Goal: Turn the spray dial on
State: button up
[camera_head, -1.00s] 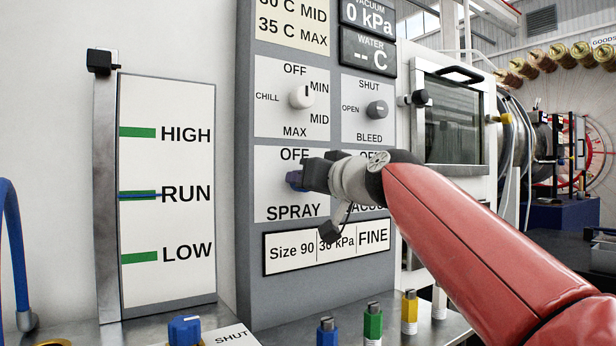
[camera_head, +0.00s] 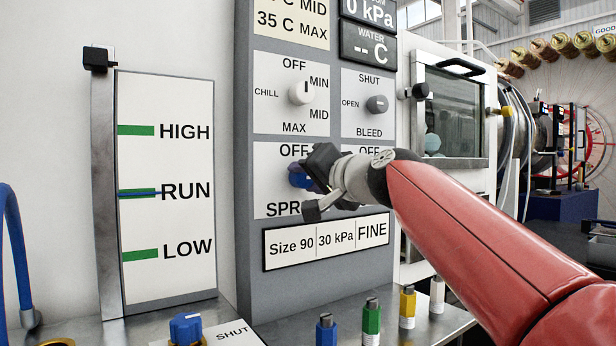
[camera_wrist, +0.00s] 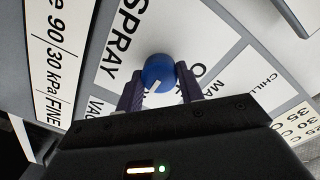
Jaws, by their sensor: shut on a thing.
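The blue spray dial (camera_head: 298,176) is on the grey control panel, in the white plate marked OFF and SPRAY. In the head view my gripper (camera_head: 308,172) covers much of it. In the wrist view the round blue dial (camera_wrist: 158,71) sits between the two dark fingers of my gripper (camera_wrist: 160,88), which are shut on it. A white pointer mark on the dial shows near its lower edge in the wrist view. The dial's exact setting against the labels is hard to read.
The chill dial (camera_head: 302,92) and the bleed dial (camera_head: 376,104) are just above on the panel. The vacuum plate beside the spray plate is partly hidden by my arm. Coloured valves, including a green one (camera_head: 371,318), stand on the ledge below.

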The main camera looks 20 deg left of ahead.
jog(key=shift+f, duration=0.1)
jog(key=o, duration=1)
jog(key=b+v, duration=0.2)
jog(key=v, duration=0.6)
jog(key=shift+b, duration=0.4)
jog(key=s+d+f+g+h+p, duration=0.1)
jog(key=s+d+f+h, duration=0.3)
jog(key=f, duration=0.9)
jog(key=s+d+f+g+h+p, duration=0.1)
jog(key=s+d+f+g+h, duration=0.2)
jog(key=s+d+f, duration=0.8)
jog(key=s+d+f+g+h+p, duration=0.1)
jog(key=s+d+f+h, duration=0.5)
jog(key=d+f, duration=0.6)
jog(key=shift+s+d+f+m+g+p, duration=0.15)
jog(key=shift+s+f, duration=0.1)
jog(key=shift+f, duration=0.55)
jog(key=shift+s+a+f+m+g+p, duration=0.1)
jog(key=shift+s+f, duration=0.15)
jog(key=shift+f, duration=0.6)
jog(key=shift+s+d+f+m+g+p, duration=0.15)
jog(key=shift+s+f, duration=0.1)
jog(key=shift+f, duration=0.55)
